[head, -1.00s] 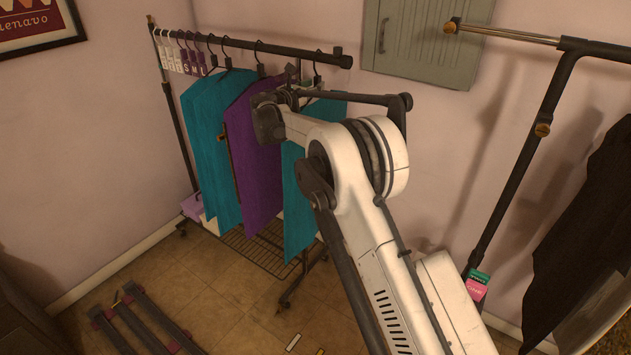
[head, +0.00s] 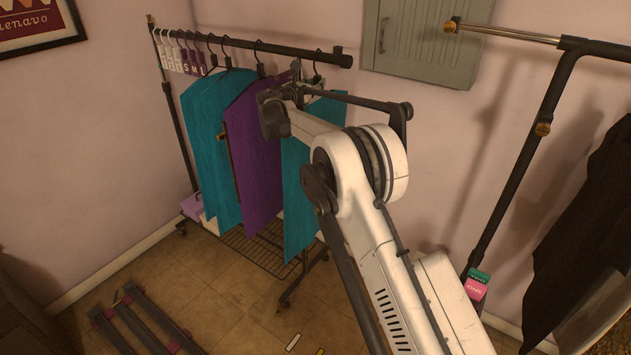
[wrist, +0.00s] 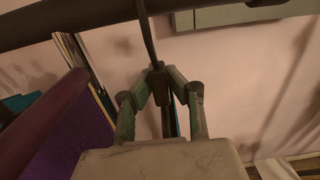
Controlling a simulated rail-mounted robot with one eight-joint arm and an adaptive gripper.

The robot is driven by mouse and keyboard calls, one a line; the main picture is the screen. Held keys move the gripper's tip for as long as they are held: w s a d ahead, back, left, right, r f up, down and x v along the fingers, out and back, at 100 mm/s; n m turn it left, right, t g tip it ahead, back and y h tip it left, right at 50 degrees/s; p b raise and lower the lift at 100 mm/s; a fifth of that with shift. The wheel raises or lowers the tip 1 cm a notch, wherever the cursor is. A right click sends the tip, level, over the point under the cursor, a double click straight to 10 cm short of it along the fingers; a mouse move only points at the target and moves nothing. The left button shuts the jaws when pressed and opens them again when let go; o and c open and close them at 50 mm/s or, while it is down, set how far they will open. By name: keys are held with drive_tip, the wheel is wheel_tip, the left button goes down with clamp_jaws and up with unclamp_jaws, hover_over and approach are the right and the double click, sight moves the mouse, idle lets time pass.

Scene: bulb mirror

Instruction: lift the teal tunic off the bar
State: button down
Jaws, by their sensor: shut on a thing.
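Two teal tunics hang from the bar (head: 250,45) in the head view: one on the left (head: 207,150) and one on the right (head: 298,215), partly behind my arm. A purple garment (head: 252,165) hangs between them and also fills the left of the wrist view (wrist: 75,140). My gripper is at the right tunic's hanger, its jaws mostly hidden in the head view. In the wrist view my gripper (wrist: 160,72) is shut at the base of a dark hanger hook (wrist: 148,38). The hook still reaches up to the bar.
White and purple size tags (head: 185,58) hang at the bar's left end. A grey wall cabinet (head: 428,40) is behind on the right. A second rack (head: 510,165) with a dark garment (head: 590,235) stands at the right. A low dark frame (head: 140,320) lies on the floor.

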drive_tip(key=shift+r, duration=1.1)
idle(0.5)
drive_tip(key=shift+b+v, duration=0.65)
drive_tip(key=shift+v, duration=2.1)
drive_tip(key=shift+s+a, duration=0.3)
drive_tip(key=shift+s, duration=0.15)
drive_tip(key=b+v, duration=0.7)
drive_tip(key=v, duration=4.3)
drive_tip(key=shift+f, duration=0.2)
drive_tip(key=shift+s, duration=0.15)
